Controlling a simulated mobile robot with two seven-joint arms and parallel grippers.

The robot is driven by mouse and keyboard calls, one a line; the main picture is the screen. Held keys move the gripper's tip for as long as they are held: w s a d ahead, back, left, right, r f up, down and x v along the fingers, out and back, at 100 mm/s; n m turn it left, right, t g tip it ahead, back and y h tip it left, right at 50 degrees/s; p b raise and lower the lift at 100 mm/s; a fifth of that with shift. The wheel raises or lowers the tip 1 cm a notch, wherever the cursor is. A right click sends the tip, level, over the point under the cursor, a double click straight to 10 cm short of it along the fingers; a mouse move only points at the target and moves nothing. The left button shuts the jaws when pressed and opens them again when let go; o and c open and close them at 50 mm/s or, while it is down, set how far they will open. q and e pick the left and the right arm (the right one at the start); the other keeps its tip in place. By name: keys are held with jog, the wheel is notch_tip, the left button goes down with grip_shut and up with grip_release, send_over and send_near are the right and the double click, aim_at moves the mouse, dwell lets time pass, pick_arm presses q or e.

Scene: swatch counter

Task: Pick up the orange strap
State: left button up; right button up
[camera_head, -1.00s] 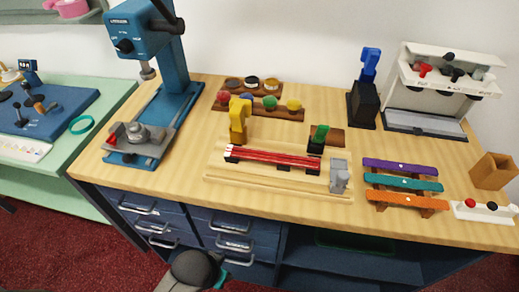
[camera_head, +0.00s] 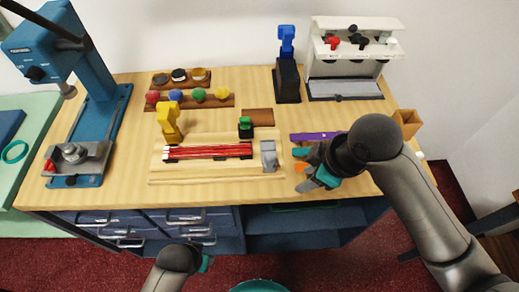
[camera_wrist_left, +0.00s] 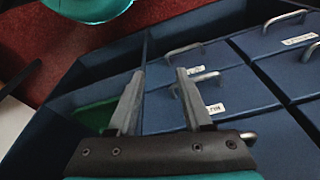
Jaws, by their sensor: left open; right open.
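The orange strap (camera_head: 306,186) is at the front right of the wooden counter in the head view; only its left end shows, the rest hidden behind my right gripper. My right gripper (camera_head: 304,168) is open above the strap rack, its fingers near the orange strap's left part; I cannot tell whether they touch it. The purple strap (camera_head: 310,137) lies behind the gripper. The middle, teal strap is mostly hidden. My left gripper (camera_wrist_left: 160,100) is open and empty in the left wrist view, in front of the drawers.
A wooden fixture with red rods (camera_head: 208,152) and a grey block (camera_head: 269,155) stand left of the straps. A black stand with a blue top (camera_head: 287,75) and a white dispenser (camera_head: 350,60) stand behind. Blue drawers (camera_wrist_left: 230,85) face my left gripper.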

jog(key=w+d+r+n+g+h, duration=0.1)
jog(key=w+d+r+n, duration=0.2)
jog(key=d+r, duration=0.35)
jog(key=w+d+r+n+g+h, duration=0.25)
jog(key=w+d+r, duration=0.2)
jog(key=d, duration=0.25)
jog(key=shift+n+t+y, duration=0.35)
jog(key=shift+t, duration=0.1)
jog(key=f, duration=0.3)
jog(key=f+b, duration=0.1)
jog(key=f, duration=0.2)
jog(key=f+b, duration=0.1)
jog(key=f, duration=0.2)
jog(key=shift+s+d, duration=0.1)
jog(key=shift+s, duration=0.2)
jog(key=f, duration=0.1)
jog(key=f+b, duration=0.1)
jog(key=f, duration=0.3)
jog(key=shift+d+f+b, duration=0.15)
jog(key=shift+d+b, duration=0.15)
jog(key=shift+b, duration=0.05)
pick_arm(q)
jog(key=s+a+f+g, duration=0.1)
jog(key=s+a+f, duration=0.1)
jog(key=s+f, duration=1.4)
notch_tip(320, 180, down, 3)
jog(key=shift+a, duration=0.4)
